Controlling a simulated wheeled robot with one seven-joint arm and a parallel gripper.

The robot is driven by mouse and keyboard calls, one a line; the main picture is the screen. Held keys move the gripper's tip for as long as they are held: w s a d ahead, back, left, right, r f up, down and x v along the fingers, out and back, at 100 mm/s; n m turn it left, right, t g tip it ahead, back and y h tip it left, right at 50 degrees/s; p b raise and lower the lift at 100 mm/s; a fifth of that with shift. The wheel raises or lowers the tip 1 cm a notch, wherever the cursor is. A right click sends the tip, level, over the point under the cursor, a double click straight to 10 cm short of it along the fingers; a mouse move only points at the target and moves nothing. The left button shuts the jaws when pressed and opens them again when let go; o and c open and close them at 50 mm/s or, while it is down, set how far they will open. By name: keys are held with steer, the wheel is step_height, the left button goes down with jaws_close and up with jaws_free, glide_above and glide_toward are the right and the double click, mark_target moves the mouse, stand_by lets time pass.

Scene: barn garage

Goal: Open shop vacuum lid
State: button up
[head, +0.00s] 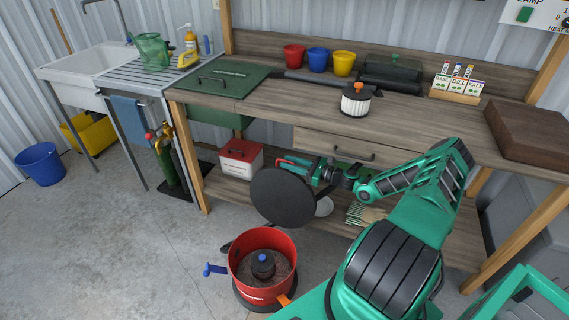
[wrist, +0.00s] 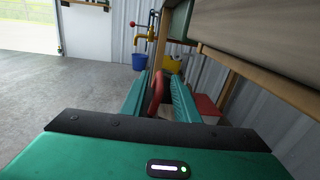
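The shop vacuum is a red tub (head: 255,287) on the floor at the lower middle of the head view. Its top is open, and a dark filter with a blue knob (head: 262,264) shows inside. Its round dark lid (head: 283,197) stands steeply tilted above the tub's back rim. Whether a hinge joins them is hidden. My gripper (head: 303,163) is behind and above the lid, level with the bench's underside.
The workbench (head: 230,105) stands close behind my gripper, with a red and white box (head: 240,160) on its lower shelf. A green cylinder (head: 167,165) and blue bucket (head: 41,163) are at left. The floor left of the vacuum is clear.

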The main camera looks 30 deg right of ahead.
steer(key=shift+x, duration=1.1)
jaws_close()
steer(key=shift+s, duration=0.1)
